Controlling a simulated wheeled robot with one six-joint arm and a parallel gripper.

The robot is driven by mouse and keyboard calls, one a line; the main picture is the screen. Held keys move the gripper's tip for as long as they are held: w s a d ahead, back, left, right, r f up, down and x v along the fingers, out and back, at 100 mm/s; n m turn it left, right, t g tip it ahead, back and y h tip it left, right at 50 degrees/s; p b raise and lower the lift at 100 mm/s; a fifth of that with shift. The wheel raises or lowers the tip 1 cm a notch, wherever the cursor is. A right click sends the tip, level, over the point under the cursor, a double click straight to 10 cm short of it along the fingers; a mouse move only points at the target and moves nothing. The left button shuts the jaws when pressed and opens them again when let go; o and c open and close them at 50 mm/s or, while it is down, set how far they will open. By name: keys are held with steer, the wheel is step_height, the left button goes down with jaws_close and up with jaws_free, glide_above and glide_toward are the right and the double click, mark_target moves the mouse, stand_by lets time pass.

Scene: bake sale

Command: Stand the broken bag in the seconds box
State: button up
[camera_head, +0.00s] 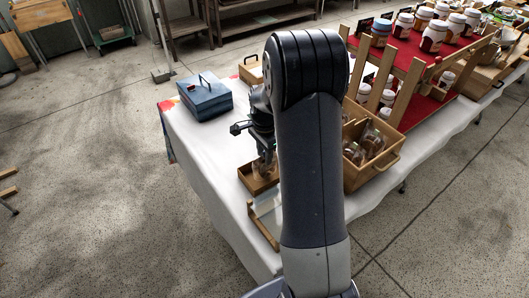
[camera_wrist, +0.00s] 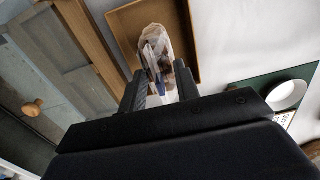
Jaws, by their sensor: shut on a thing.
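The clear bag (camera_wrist: 154,44) with brownish contents is between my two fingers in the wrist view. My gripper (camera_wrist: 160,76) is shut on it. The bag shows over the inside of a shallow brown box (camera_wrist: 193,25), which I take as the seconds box. In the head view the box (camera_head: 262,188) sits on the white-covered table, with my gripper (camera_head: 264,150) above it and the bag (camera_head: 260,168) low inside its outline. I cannot tell whether the bag touches the box floor. My arm hides part of the box's right side.
A blue box (camera_head: 205,97) stands at the table's back left. A wood-framed panel (camera_head: 262,222) lies nearer than the brown box. A display stand with jars (camera_head: 433,38) is at the back right.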

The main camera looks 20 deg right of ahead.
steer(key=shift+f+b, duration=0.3)
steer(key=shift+f, duration=0.2)
steer(key=o, duration=0.8)
steer(key=shift+r, duration=0.1)
step_height(320, 180, up, 10)
steer(key=p, duration=0.7)
steer(key=shift+p, duration=0.3)
step_height(320, 180, down, 10)
steer(key=b, duration=0.7)
steer(key=shift+b, duration=0.3)
